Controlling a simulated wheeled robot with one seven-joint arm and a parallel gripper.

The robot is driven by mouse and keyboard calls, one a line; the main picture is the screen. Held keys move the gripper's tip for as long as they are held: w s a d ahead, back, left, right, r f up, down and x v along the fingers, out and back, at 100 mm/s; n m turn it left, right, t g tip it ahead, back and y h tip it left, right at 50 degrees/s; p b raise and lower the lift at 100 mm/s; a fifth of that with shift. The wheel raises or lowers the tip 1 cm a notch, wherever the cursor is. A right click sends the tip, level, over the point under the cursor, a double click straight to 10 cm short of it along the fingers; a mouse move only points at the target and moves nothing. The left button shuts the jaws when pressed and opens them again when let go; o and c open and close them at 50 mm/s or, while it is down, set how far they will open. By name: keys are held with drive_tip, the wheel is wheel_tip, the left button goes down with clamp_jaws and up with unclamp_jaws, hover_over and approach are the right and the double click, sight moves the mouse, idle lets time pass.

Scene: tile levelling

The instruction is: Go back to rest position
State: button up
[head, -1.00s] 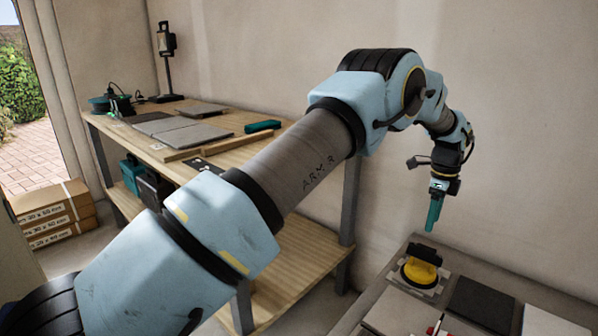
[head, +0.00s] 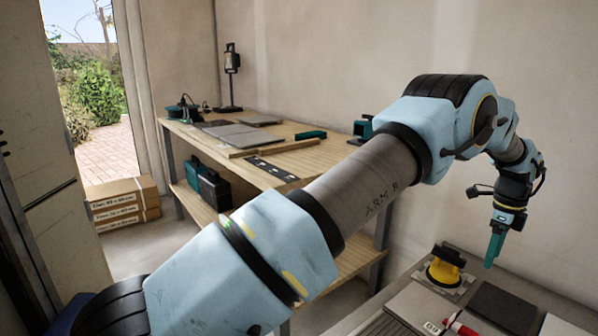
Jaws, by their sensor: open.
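My gripper (head: 494,250) hangs at the end of my arm on the right of the head view, with its teal fingers pointing down. It is above the low grey work surface (head: 398,286) and apart from everything on it. The fingers overlap from this side, and nothing shows held between them. A yellow and black suction lifter (head: 446,267) stands on the surface to the left of and below the gripper.
A dark tile (head: 502,304) and a light tile (head: 424,305) lie on the surface, with a red-tipped tool (head: 458,326) near them. A wooden workbench (head: 225,142) with grey tiles (head: 232,134) stands behind my arm. Cardboard boxes (head: 124,203) lie at the left by the open doorway.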

drive_tip(key=w+a+r+n, duration=0.3)
drive_tip(key=w+a+n, duration=0.15)
drive_tip(key=a, duration=0.45)
drive_tip(key=w+a+r+n, duration=0.2)
drive_tip(key=w+a+n, duration=0.1)
drive_tip(key=w+a, duration=0.4)
drive_tip(key=a+r+n, duration=0.3)
drive_tip(key=a+n, duration=0.4)
drive_tip(key=a, duration=1.1)
drive_tip(key=s+a+n+t, duration=0.1)
drive_tip(key=s+a+n, duration=0.6)
drive_tip(key=a, duration=0.6)
drive_tip(key=s+a+n+t, duration=0.1)
drive_tip(key=s+a+n, duration=0.6)
drive_tip(key=a, duration=0.6)
wheel_tip(320, 180, up, 19)
drive_tip(key=p, duration=1.8)
drive_tip(key=shift+d+f+m+p, duration=0.2)
drive_tip(key=shift+d+m+p, duration=0.15)
drive_tip(key=shift+d, duration=0.1)
drive_tip(key=shift+w, duration=0.1)
drive_tip(key=shift+c, duration=0.2)
